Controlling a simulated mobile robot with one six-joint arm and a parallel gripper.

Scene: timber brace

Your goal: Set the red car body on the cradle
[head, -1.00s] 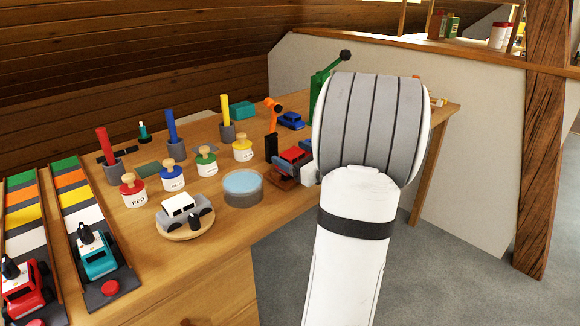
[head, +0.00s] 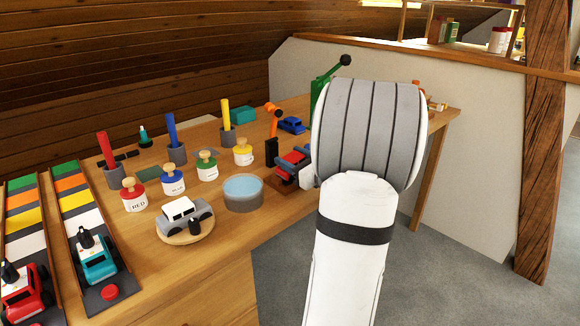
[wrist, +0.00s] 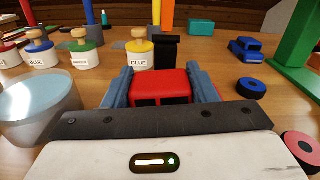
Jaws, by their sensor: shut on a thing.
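The red car body (head: 294,156) is between the blue-grey fingers of my gripper (head: 291,163), which is shut on it. In the wrist view the red car body (wrist: 160,84) sits between the two fingers of my gripper (wrist: 161,88), its lower part hidden by the dark gripper plate. I cannot tell whether the body touches the base.
A bowl of blue liquid (head: 243,193) stands left of my gripper. Lidded pots, including the glue pot (head: 243,153), stand behind it. A blue car (head: 291,125) and a green press (head: 322,88) are farther back.

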